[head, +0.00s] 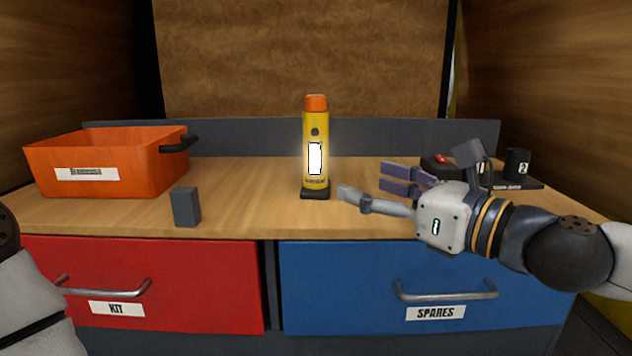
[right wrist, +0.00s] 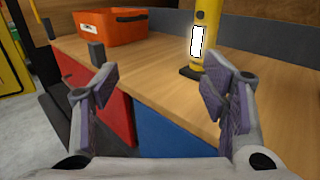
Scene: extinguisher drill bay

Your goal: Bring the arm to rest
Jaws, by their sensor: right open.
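A yellow cylinder with an orange cap and a lit white panel (head: 315,145) stands upright on a dark base, just left of and beyond the fingers in the head view.
An orange bin (head: 110,165) stands at the back left, a small grey block (head: 186,207) near the front edge. Black items (head: 517,164) sit behind my right gripper. Below are a red KIT drawer (head: 180,285) and blue SPARES drawer (head: 340,300), both shut. The worktop's middle (head: 250,205) is clear.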

